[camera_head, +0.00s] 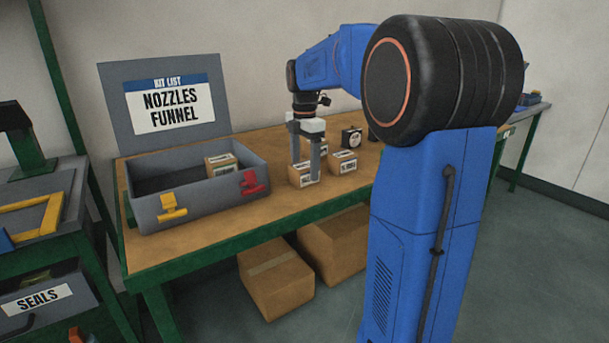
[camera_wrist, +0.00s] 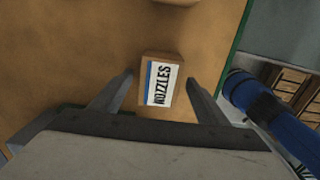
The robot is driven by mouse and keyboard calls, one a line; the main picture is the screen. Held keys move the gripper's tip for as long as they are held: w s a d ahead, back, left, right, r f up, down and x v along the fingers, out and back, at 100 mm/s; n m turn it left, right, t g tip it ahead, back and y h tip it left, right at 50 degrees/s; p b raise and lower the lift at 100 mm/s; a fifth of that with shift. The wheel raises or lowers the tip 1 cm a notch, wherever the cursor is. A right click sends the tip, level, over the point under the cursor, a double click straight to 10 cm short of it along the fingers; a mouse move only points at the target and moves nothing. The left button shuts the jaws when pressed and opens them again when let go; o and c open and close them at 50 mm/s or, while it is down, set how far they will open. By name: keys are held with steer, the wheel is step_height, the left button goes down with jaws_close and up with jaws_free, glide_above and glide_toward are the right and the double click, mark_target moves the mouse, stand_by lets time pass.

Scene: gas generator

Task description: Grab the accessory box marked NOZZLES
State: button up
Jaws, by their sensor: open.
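The NOZZLES box (camera_wrist: 159,83) is a small brown carton with a white and blue label, lying on the bench top. In the wrist view it sits between the fingers of my gripper (camera_wrist: 160,88), with a gap on each side. In the head view my gripper (camera_head: 306,178) points straight down, its fingers on either side of a small carton (camera_head: 302,174) on the wooden bench. That carton's label is too small to read there. My gripper is open and holds nothing.
Another carton (camera_head: 344,162) stands close to the right, and one more stands behind. A black gauge-like item (camera_head: 352,137) is further back. The open grey kit case (camera_head: 197,202), with a box inside and a "NOZZLES FUNNEL" lid (camera_head: 168,104), stands at left.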

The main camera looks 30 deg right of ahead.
steer(key=shift+f, duration=0.95)
steer(key=c, duration=1.2)
steer(key=shift+r, duration=0.1)
steer(key=shift+c, duration=0.2)
